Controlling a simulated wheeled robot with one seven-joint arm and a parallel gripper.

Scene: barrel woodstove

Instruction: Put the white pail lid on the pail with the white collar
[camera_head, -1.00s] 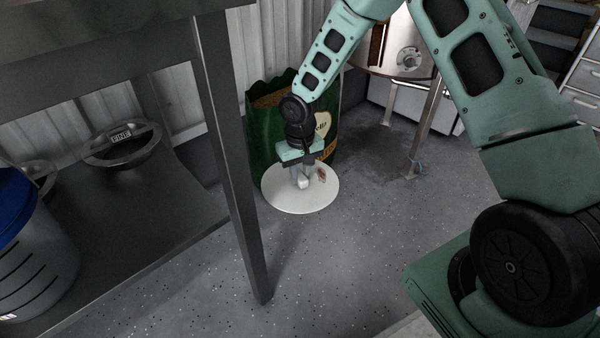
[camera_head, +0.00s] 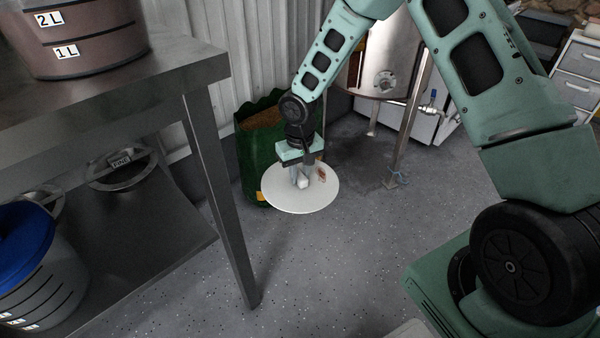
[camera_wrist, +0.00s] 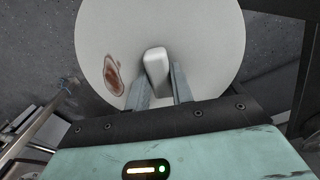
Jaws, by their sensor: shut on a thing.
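The white pail lid (camera_head: 292,200) is a flat round disc with a block-shaped knob and a brown-red stain. My gripper (camera_head: 301,180) is shut on its knob and holds the lid out over the floor, in front of the green sack. In the wrist view the lid (camera_wrist: 205,45) fills the upper middle, with the fingers of my gripper (camera_wrist: 158,85) on both sides of the white knob. A brown-tinted pail (camera_head: 95,40) marked 2 L and 1 L stands on the steel table at the upper left. Its top is out of view, so I cannot tell its collar.
The steel table (camera_head: 165,80) has a leg left of the lid. A green sack (camera_head: 258,150) and a steel tank (camera_head: 392,60) stand behind. The floor in front is clear.

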